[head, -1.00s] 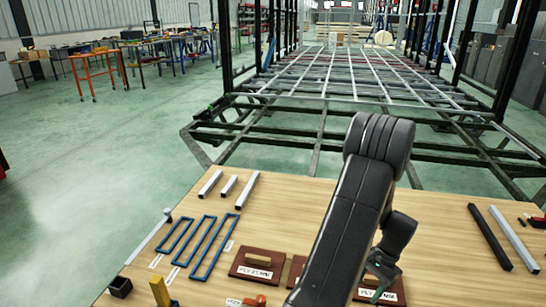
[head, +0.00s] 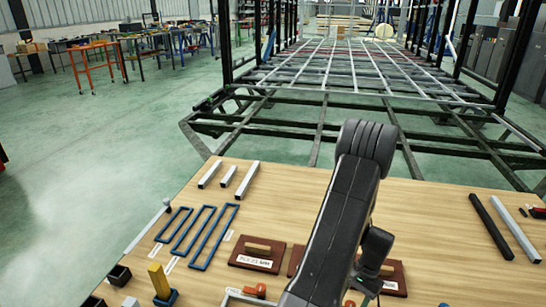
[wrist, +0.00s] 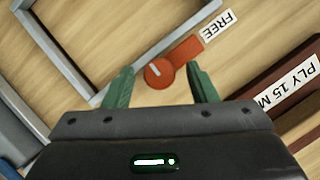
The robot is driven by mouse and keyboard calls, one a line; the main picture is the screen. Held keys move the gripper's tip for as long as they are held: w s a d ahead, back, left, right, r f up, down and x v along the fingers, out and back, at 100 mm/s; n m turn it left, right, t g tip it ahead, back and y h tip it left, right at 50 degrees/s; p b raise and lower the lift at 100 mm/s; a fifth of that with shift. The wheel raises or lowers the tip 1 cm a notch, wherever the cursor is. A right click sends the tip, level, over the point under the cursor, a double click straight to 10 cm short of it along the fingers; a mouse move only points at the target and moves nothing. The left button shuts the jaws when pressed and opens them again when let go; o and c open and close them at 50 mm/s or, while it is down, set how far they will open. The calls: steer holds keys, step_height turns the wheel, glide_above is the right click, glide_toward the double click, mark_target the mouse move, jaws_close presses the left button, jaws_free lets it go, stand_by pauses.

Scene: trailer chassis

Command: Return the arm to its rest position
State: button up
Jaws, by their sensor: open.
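My black arm rises across the front middle of the wooden table in the head view. My gripper (head: 368,286) hangs on the right side of the arm, over the table, and is partly cut off by the bottom edge. In the wrist view my gripper (wrist: 160,80) has its two green fingers spread apart. A red knob with a white mark (wrist: 158,73) shows between the fingertips, on or above the table; I cannot tell its distance from them. Nothing is visibly gripped.
The wooden table (head: 430,230) holds blue rectangular frames (head: 213,237), short grey bars (head: 247,180), brown boards (head: 257,256), a yellow block (head: 159,279) and long bars (head: 490,226) at right. A grey frame (wrist: 95,45) and a "FREE" label (wrist: 217,24) show close by. The trailer chassis (head: 350,85) stands behind.

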steer(key=n+g+h, duration=0.1)
steer(key=n, duration=0.3)
steer(key=shift+w+a+n+b, duration=0.1)
steer(key=shift+a+n+b, duration=0.05)
steer(key=shift+n+b, duration=0.2)
steer(key=n+h, duration=0.1)
steer(key=n, duration=0.2)
steer(key=shift+g+h, duration=0.3)
steer(key=n+h+b, duration=0.1)
steer(key=n, duration=0.3)
steer(key=shift+a+f+n+h+b, duration=0.1)
steer(key=shift+a+n+h+b, duration=0.1)
steer(key=shift+n+h+b, duration=0.2)
steer(key=shift+n+t+h+b, duration=0.4)
steer(key=shift+n+h+b, duration=0.15)
steer(key=shift+n, duration=1.1)
